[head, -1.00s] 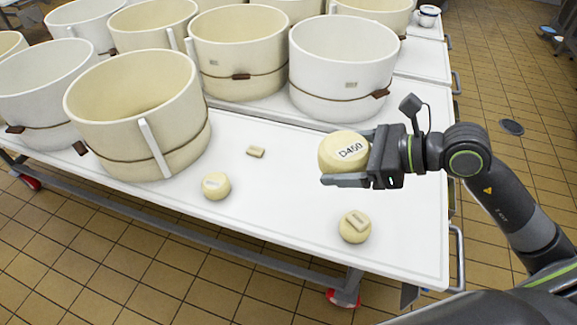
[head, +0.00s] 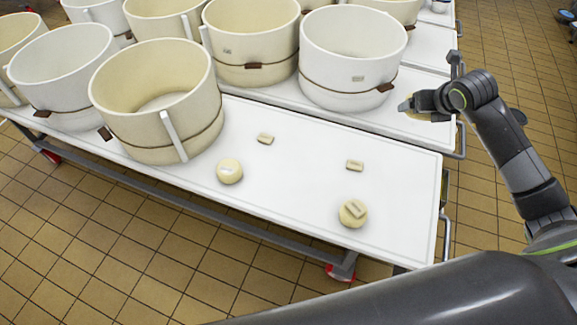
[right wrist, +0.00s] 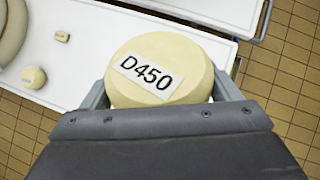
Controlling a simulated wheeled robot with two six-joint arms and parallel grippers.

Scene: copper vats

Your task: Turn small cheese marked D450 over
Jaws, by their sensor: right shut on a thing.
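The small cheese marked D450 is a pale yellow round with a white label, large in the right wrist view (right wrist: 157,66). Its label faces that camera. My right gripper (right wrist: 165,95) is shut on it, a finger at each side. In the head view the right gripper (head: 408,107) holds the cheese above the right side of the table, near the right white vat. There the cheese is mostly hidden and its label does not show. My left gripper is not in view.
The white table (head: 300,190) carries two small round cheeses (head: 229,171) (head: 353,213) and two small tan blocks (head: 265,138) (head: 355,165). Large vats, such as a cream one (head: 155,105) and a white one (head: 350,60), crowd the back and left.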

